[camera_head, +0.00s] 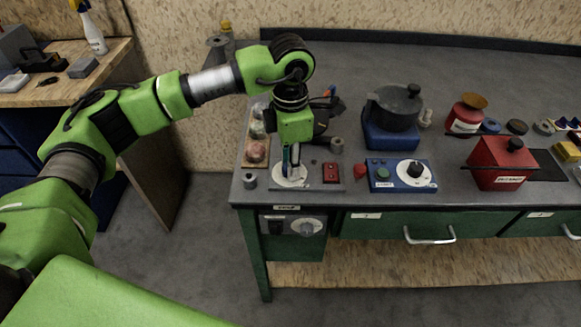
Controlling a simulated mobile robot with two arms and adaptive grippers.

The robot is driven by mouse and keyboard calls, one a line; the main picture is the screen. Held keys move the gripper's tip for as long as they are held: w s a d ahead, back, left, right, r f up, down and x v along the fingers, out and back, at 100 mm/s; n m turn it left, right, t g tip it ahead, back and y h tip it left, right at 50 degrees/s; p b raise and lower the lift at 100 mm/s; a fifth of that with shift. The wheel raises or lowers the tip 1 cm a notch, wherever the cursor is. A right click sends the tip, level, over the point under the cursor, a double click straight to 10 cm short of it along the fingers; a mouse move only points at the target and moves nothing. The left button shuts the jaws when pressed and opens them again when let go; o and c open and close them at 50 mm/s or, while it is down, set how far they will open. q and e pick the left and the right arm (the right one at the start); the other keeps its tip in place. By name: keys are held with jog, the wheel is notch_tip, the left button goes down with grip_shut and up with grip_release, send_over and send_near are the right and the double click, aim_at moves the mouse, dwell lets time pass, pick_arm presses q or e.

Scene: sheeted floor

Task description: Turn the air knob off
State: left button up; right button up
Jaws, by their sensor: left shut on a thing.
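My left gripper (291,170) points straight down over a grey panel (311,184) at the left end of the bench. Its fingers are shut on a small knob at the middle of the panel's round white dial (283,182). The fingers mostly hide this knob, so its angle cannot be told. A red rocker switch (331,172) sits beside the dial on the same panel. Another grey knob (306,228) with a white dial is on the bench's front face, below. The labels are too small to read, so I cannot tell which knob is marked air. My right gripper is not in view.
A blue box (379,185) with a black knob and green button stands to the right. A red box (484,178) and a dark pot (393,110) on a blue base are farther along the bench. A wooden tray (257,164) holds round parts close left of my gripper.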

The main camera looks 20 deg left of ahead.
pick_arm(q)
jog(key=shift+n+b, duration=0.35)
jog(key=shift+n, duration=0.45)
jog(key=o, duration=1.1)
jog(key=shift+o, duration=0.2)
jog(key=shift+r, duration=0.1)
notch_tip(320, 180, up, 12)
